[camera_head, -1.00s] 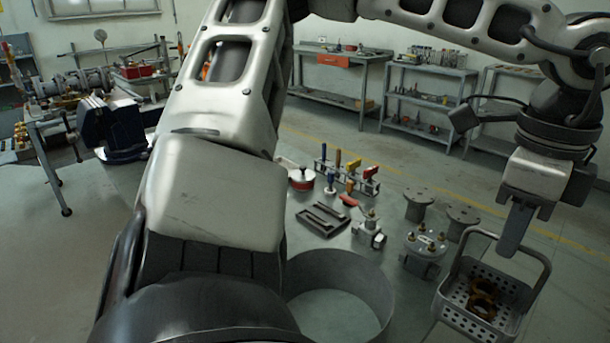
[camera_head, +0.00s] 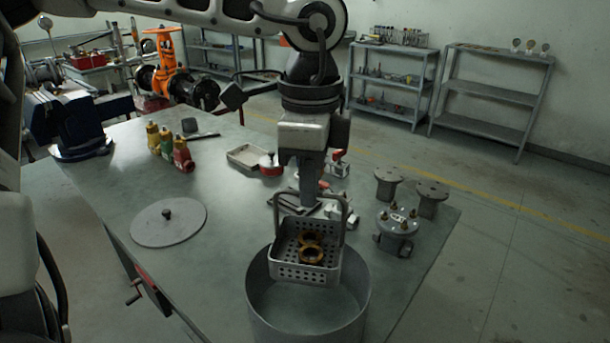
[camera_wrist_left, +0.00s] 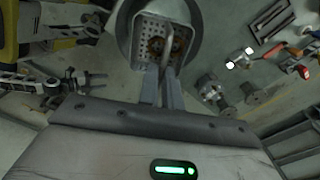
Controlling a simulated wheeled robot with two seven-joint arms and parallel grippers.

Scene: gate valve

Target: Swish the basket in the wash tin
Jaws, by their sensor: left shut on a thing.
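The grey perforated basket (camera_head: 306,262) hangs from its handle over the wash tin, with brass-coloured ring parts (camera_head: 311,248) inside. My left gripper (camera_head: 307,200) is shut on the basket's handle. The wash tin (camera_head: 308,322) is a round, open grey tin at the table's front; the basket hides part of its far rim. In the left wrist view, the basket (camera_wrist_left: 142,38) shows between the fingers and the tin, and the gripper (camera_wrist_left: 166,72) is at its handle. I cannot tell whether the basket's bottom is below the tin's rim.
A round grey lid (camera_head: 168,224) lies left of the tin. Flanged grey parts (camera_head: 389,183) and a studded cover (camera_head: 396,226) stand to the right. Several small coloured bottles (camera_head: 170,150) and a blue vise (camera_head: 75,125) are at the left. The table between lid and tin is clear.

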